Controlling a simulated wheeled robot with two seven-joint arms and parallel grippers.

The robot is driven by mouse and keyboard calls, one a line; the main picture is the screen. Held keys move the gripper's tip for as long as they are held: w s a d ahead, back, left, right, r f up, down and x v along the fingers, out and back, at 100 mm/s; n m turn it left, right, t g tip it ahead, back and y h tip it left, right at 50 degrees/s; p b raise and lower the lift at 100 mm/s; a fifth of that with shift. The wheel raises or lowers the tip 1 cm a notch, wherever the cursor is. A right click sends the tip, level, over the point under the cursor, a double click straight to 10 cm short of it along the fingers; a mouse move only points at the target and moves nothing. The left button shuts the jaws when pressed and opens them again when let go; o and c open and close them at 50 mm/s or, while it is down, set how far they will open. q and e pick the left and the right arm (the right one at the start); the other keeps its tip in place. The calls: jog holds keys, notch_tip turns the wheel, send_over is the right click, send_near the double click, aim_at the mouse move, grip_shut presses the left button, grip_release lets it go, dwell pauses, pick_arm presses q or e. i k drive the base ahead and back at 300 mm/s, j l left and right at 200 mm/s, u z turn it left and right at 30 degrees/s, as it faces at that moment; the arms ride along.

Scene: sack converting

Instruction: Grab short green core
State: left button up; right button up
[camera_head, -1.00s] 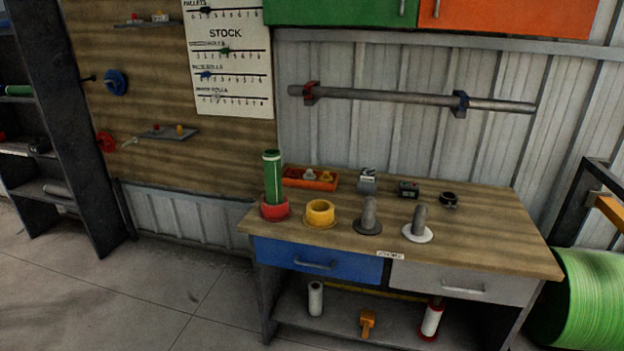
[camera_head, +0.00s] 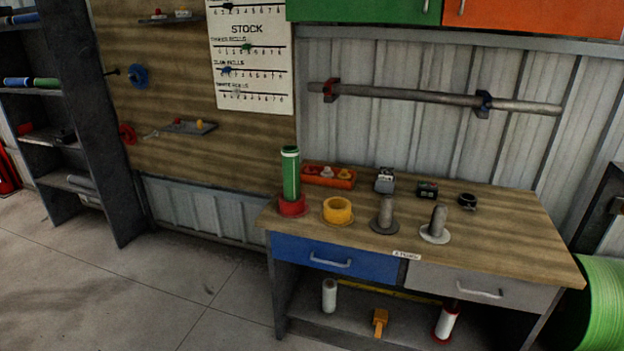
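Two green cylinders show. One (camera_head: 291,174) stands upright in a red ring-shaped holder (camera_head: 292,207) at the left end of the workbench, with a pale band near its top. A smaller-looking green one (camera_head: 46,83) lies on a shelf of the dark rack at the far left, beside a blue one (camera_head: 16,82). I cannot tell for certain which is the short green core. Neither of my grippers is in view.
The workbench (camera_head: 520,252) also carries a yellow ring (camera_head: 338,210), two grey pegs on round bases, an orange tray (camera_head: 329,178) and small devices. The dark rack (camera_head: 85,130) stands left. Floor (camera_head: 150,300) between them is clear. A large green roll (camera_head: 605,300) sits right.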

aim_at(291, 153)
jog(key=i+j+z, duration=0.1)
jog(key=i+j, duration=0.4)
jog(key=j, duration=0.25)
jog(key=i+j+z, duration=0.15)
jog(key=i+j, duration=0.3)
jog(key=j, duration=0.3)
jog(key=i+j+z, duration=0.15)
jog(key=j, duration=0.25)
jog(key=i+j+z, duration=0.15)
jog(key=i+j, duration=0.4)
jog(key=i+j+z, duration=0.1)
jog(key=i+j, duration=0.45)
jog(key=j, duration=0.25)
